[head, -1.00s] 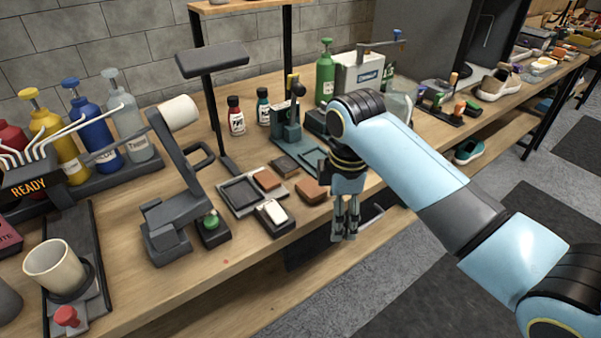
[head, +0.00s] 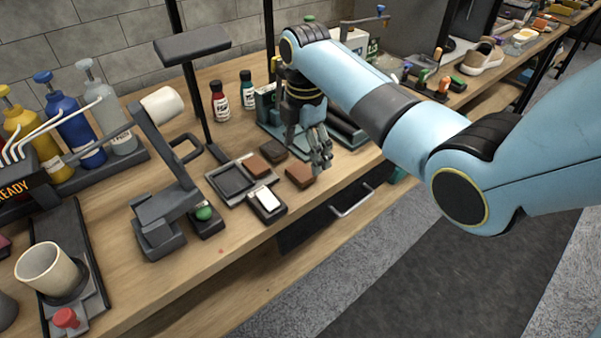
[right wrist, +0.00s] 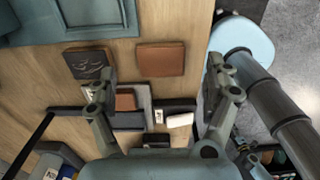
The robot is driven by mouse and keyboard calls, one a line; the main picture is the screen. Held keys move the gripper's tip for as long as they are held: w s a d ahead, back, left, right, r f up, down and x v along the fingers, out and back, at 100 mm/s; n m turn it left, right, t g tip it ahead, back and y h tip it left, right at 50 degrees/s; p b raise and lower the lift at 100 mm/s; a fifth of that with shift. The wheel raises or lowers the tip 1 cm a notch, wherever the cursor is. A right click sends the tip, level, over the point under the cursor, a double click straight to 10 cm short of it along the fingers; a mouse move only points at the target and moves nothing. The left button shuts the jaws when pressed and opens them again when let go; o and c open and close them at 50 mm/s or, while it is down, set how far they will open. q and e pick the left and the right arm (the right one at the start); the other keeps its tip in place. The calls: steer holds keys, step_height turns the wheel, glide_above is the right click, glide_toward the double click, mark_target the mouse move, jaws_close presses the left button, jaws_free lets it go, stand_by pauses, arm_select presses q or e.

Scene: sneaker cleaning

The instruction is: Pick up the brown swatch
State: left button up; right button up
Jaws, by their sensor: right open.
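Several brown pieces lie together on the bench. A reddish-brown swatch (head: 300,176) lies nearest my right gripper (head: 320,158); it also shows in the right wrist view (right wrist: 160,60). A darker brown piece (head: 273,149) with script-like markings lies behind it, seen at upper left in the right wrist view (right wrist: 88,64). A smaller brown piece (head: 257,166) sits on the grey tray (head: 213,186). I cannot tell for sure which one the task names. My right gripper is open and empty, above the bench; in its wrist view (right wrist: 165,80) the reddish-brown swatch shows between the fingers. My left gripper is out of view.
A white block (head: 265,198) on a dark holder lies in front of the tray. A grey stand (head: 160,220) with a green knob beside it is to the left. Two small bottles (head: 220,100) stand behind. The bench's front edge is close by.

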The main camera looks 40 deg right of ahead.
mark_target(305, 169)
step_height(305, 169, down, 5)
steer(key=shift+d+r, duration=0.1)
steer(key=shift+r, duration=0.1)
steer(key=c, duration=1.1)
steer(key=shift+o, duration=0.2)
